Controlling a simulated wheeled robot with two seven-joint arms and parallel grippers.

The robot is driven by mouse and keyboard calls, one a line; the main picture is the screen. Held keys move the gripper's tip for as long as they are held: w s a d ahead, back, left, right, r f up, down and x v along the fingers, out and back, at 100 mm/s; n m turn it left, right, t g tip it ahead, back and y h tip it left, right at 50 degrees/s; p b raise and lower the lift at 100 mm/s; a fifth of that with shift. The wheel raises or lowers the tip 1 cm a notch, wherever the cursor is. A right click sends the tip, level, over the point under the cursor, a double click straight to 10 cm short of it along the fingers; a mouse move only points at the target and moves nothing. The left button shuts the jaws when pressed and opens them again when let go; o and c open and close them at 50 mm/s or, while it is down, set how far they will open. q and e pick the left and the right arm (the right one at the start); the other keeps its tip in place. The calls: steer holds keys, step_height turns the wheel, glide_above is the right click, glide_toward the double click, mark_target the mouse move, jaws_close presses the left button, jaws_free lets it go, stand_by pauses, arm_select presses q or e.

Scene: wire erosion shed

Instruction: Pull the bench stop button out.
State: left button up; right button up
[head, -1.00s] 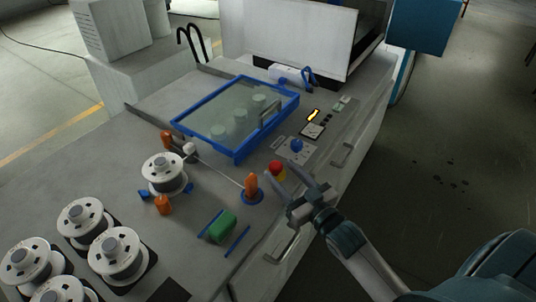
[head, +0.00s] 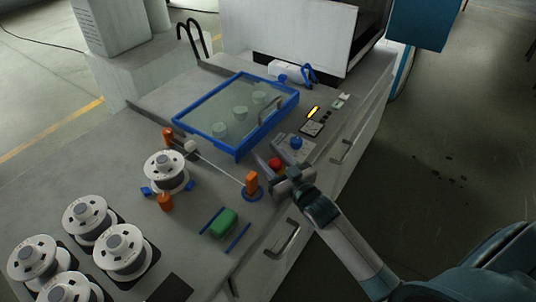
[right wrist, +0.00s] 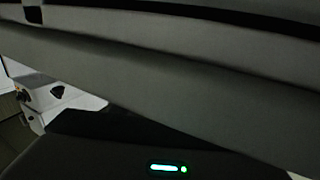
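The red bench stop button (head: 275,164) sits near the front edge of the bench, beside an orange post. In the head view my right gripper (head: 275,159) is low over the bench at the button, with its fingers apart, one on each side of the red cap. Whether either finger touches the cap cannot be told. The gripper partly hides the button's lower part and its base. My left gripper is in no view.
A blue knob (head: 296,143) on a plate stands just behind the gripper. An orange post (head: 252,183) stands to its left, with a thin wire running from it. A blue-framed glass lid (head: 237,158) lies behind. A drawer handle (head: 283,240) juts from the bench front.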

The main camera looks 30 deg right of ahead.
jaws_close()
steer(key=shift+r+p, duration=0.7)
steer(key=shift+p, duration=0.15)
steer(key=shift+o, duration=1.8)
jaws_free()
steer(key=shift+r, duration=0.1)
steer(key=shift+s+f, duration=0.1)
steer(key=shift+f, duration=0.1)
